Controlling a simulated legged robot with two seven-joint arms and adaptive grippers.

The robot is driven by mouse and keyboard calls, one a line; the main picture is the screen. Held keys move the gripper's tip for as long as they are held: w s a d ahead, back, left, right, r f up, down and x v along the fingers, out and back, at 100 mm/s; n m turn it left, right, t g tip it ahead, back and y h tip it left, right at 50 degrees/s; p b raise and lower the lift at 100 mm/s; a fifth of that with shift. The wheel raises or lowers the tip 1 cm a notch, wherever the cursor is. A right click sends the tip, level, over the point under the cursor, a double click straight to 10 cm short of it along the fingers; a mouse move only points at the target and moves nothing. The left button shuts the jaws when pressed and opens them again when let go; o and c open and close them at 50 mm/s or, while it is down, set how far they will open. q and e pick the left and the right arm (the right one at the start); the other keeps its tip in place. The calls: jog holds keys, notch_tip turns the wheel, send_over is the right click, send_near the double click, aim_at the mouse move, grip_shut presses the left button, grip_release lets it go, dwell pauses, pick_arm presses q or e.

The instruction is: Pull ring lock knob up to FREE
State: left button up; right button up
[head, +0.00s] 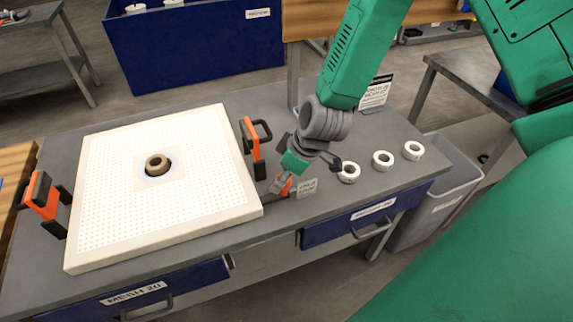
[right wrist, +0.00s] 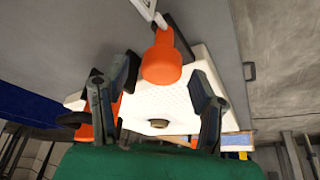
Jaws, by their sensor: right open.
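The orange knob (right wrist: 162,62) shows large in the right wrist view, with a rounded end toward the camera and a dark part beside it. In the head view only a small orange piece of it (head: 285,186) shows beside a small label plate, mostly behind my gripper. My right gripper (head: 284,174) is at the knob, near the table's front edge. Its fingers (right wrist: 165,82) are open, one on either side of the knob; I cannot tell whether they touch it. The knob's height setting cannot be read. My left gripper is not in view.
A white perforated plate (head: 105,205) with a brown ring (head: 157,165) lies on the grey table. Orange clamps with black handles stand left (head: 45,200) and right (head: 254,145) of it. White rings (head: 382,160) sit right of my gripper. A grey bin (head: 440,190) stands beyond.

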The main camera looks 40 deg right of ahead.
jog(key=v, duration=1.1)
jog(key=shift+r, duration=0.3)
jog(key=shift+w+d, duration=0.1)
jog(key=shift+w, duration=0.05)
